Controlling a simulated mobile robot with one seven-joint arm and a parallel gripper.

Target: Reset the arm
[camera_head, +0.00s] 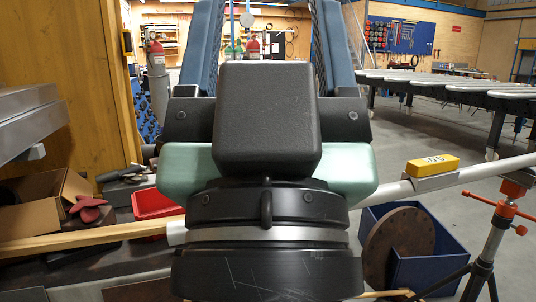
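A large black part with pale green sides fills the middle of the head view, close to the camera. It looks like my own arm, seen from behind. My gripper does not show, and I cannot tell where it is. The arm hides much of what lies beyond it.
A pale pipe (502,168) with a yellow block (432,166) crosses at right, by an orange-topped stand (492,222). A blue bin (425,272) holds a rusty disc (399,246). At left are a cardboard box (30,217), a red bin (155,207) and a wooden bar (90,238).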

